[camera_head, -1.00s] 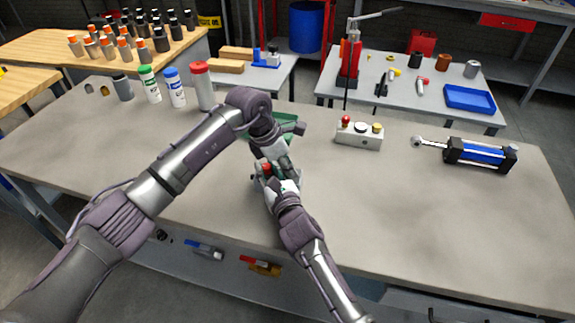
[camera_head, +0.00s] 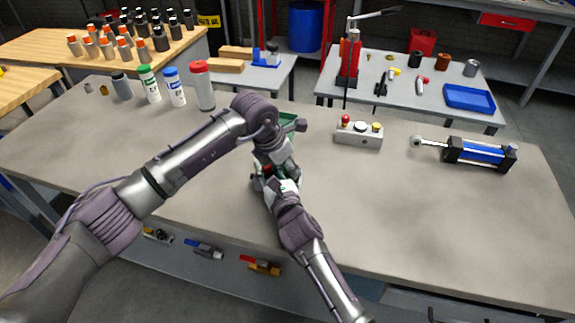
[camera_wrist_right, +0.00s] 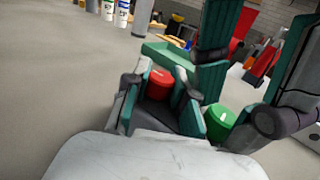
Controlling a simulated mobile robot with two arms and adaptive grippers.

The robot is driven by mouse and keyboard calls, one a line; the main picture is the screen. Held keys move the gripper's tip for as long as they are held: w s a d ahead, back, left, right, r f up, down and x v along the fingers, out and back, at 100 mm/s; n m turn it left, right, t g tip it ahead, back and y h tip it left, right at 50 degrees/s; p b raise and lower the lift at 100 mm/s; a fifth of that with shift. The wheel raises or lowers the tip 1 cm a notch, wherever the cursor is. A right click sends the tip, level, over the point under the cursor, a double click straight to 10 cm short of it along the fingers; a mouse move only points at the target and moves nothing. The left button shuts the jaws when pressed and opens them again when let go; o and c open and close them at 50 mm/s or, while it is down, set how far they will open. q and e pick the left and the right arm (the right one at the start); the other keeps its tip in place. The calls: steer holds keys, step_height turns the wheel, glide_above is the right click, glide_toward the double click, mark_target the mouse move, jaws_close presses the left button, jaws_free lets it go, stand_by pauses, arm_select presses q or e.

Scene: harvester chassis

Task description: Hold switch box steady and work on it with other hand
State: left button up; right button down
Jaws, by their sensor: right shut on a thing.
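The switch box is mostly hidden between my two hands at the table's middle. In the right wrist view its red button (camera_wrist_right: 160,84) and green button (camera_wrist_right: 219,122) show. My right gripper (camera_wrist_right: 158,105) is shut on the box, its dark fingers on both sides of the red button; it also shows in the head view (camera_head: 272,178). My left gripper (camera_head: 278,160) comes down from above. In the right wrist view its two green-lined fingers stand apart near the green button; I cannot tell whether they touch it.
A grey box with red, dark and yellow knobs (camera_head: 358,133) and a blue cylinder (camera_head: 480,154) are to the right. Several bottles (camera_head: 176,88) stand at the back left. The front right tabletop is clear.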

arm_select(q)
steer(key=v, duration=1.2)
steer(key=shift+w, duration=0.1)
steer(key=w+d+f+m, duration=0.1)
steer(key=f, duration=0.2)
steer(key=w+d+f+m+g, duration=0.1)
steer(key=f+m, duration=0.1)
steer(key=f, duration=0.2)
steer(key=w+d+f+m, duration=0.1)
steer(key=d+f, duration=0.1)
steer(key=f, duration=0.2)
steer(key=shift+f+m+g+h, duration=0.1)
steer(key=shift+m+g+h, duration=0.2)
steer(key=shift+h, duration=0.1)
